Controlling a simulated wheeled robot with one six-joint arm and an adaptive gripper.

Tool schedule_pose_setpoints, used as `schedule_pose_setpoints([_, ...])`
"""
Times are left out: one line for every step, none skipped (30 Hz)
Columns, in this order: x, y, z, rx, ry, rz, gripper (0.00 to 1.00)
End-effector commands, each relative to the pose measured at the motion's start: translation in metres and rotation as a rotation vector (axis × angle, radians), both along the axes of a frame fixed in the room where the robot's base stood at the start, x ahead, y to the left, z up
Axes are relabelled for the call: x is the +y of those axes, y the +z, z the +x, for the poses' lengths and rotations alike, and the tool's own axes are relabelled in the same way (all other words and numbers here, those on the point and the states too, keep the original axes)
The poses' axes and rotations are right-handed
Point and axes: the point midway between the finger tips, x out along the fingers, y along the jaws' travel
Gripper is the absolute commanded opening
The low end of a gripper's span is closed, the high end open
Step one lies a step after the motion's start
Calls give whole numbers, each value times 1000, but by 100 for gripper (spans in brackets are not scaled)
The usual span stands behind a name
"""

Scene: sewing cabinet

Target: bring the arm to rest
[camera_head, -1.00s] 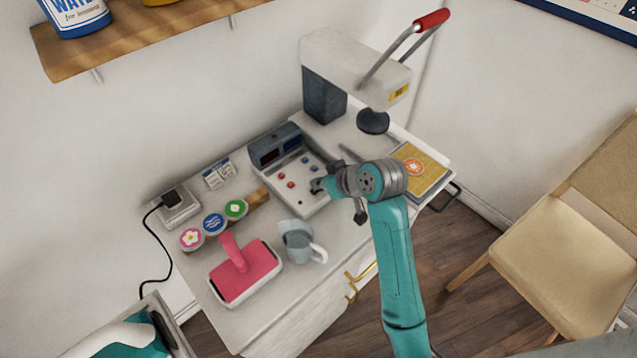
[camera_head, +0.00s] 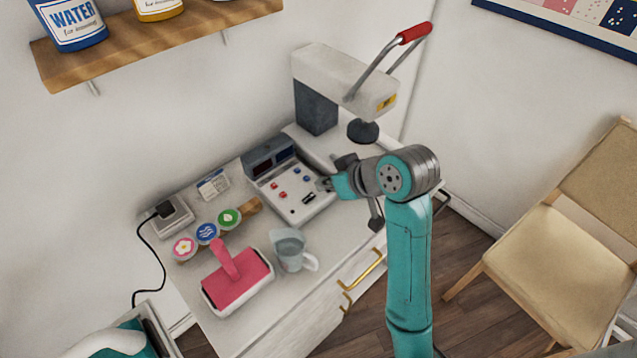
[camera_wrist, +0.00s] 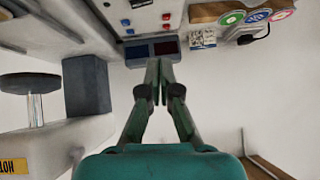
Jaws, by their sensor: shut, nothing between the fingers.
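My gripper (camera_head: 324,184) is shut and empty. In the head view it hovers at the right edge of the grey control box (camera_head: 292,192), which has red and blue buttons and a small black part near its front. My teal arm (camera_head: 408,265) rises from the lower right and bends left at the grey joint. In the wrist view my gripper's fingers (camera_wrist: 159,82) meet, with the control box's dark displays (camera_wrist: 152,50) beyond them. Nothing is held. Whether the fingertips touch the box cannot be told.
A press with a red handle (camera_head: 414,33) stands behind the box. A wooden shelf (camera_head: 160,40) hangs above; a chair (camera_head: 555,250) stands at right.

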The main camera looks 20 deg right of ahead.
Motion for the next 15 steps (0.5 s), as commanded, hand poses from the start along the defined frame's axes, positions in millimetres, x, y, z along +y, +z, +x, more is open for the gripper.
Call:
schedule_pose_setpoints([-1, 3, -2, -1, -1, 0, 0])
schedule_pose_setpoints([-1, 3, -3, -1, -1, 0, 0])
schedule_pose_setpoints([-1, 4, -4, 0, 0, 0, 0])
schedule_pose_setpoints([-1, 4, -4, 1, 0, 0, 0])
schedule_pose_setpoints([-1, 4, -5, 1, 0, 0, 0])
schedule_pose_setpoints([-1, 4, -5, 1, 0, 0, 0])
schedule_pose_setpoints([-1, 4, -5, 1, 0, 0, 0])
schedule_pose_setpoints([-1, 4, -5, 1, 0, 0, 0])
schedule_pose_setpoints([-1, 4, -5, 1, 0, 0, 0])
schedule_pose_setpoints([-1, 4, -5, 1, 0, 0, 0])
schedule_pose_setpoints([-1, 4, -5, 1, 0, 0, 0])
schedule_pose_setpoints([-1, 4, -5, 1, 0, 0, 0])
schedule_pose_setpoints([-1, 4, -5, 1, 0, 0, 0])
schedule_pose_setpoints([-1, 4, -5, 1, 0, 0, 0])
schedule_pose_setpoints([-1, 4, -5, 1, 0, 0, 0])
